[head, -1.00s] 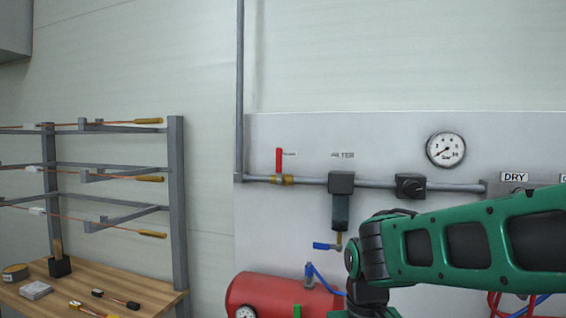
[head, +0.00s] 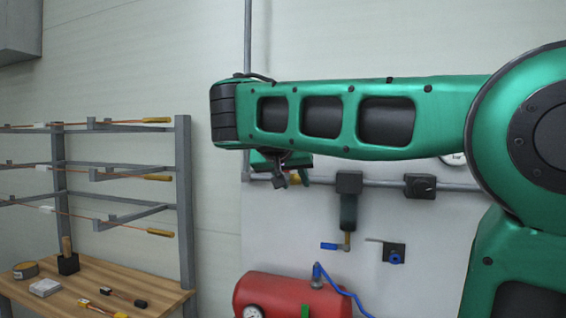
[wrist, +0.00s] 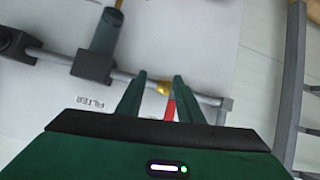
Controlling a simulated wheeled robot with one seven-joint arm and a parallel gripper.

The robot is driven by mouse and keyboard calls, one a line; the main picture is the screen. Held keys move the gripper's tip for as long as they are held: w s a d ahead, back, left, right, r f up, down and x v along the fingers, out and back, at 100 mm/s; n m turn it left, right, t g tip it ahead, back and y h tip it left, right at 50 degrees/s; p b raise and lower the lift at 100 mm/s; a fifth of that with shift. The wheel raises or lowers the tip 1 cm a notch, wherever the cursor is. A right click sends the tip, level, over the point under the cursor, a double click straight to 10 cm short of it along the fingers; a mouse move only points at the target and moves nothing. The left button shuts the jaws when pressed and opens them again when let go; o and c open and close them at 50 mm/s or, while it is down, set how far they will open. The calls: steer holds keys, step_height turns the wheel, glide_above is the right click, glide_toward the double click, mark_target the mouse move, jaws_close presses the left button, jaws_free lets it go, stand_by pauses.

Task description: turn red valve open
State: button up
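The red valve handle (wrist: 170,110) shows in the wrist view, standing across the pipe at its brass valve body (wrist: 163,88). My gripper (wrist: 162,80) is open, with its two green fingers apart on either side of the brass body and the handle. The handle lies nearer the right finger; I cannot tell whether they touch. In the head view my gripper (head: 290,180) is at the pipe, and my arm hides the red handle.
The grey pipe (head: 385,184) runs along the wall panel through the filter (head: 348,205) and a black regulator (head: 419,186). A red tank (head: 290,295) stands below. A wooden bench (head: 75,285) with a wire rack (head: 184,200) is at left.

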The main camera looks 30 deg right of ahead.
mark_target(287, 173)
steer(key=w+a+r+m+t+h, duration=0.1)
steer(key=a+r+m+h, duration=0.1)
steer(key=a+r, duration=0.5)
steer(key=shift+d+r+x, duration=0.2)
steer(key=shift+r+x, duration=0.2)
steer(key=shift+x, duration=1.5)
steer(key=shift+d+r+x, duration=0.2)
steer(key=shift+r+x, duration=0.15)
steer(key=shift+x, duration=1.55)
steer(key=shift+d+r+x, duration=0.25)
steer(key=shift+r+x, duration=0.15)
steer(key=shift+x, duration=1.5)
steer(key=shift+s, duration=0.1)
jaws_close()
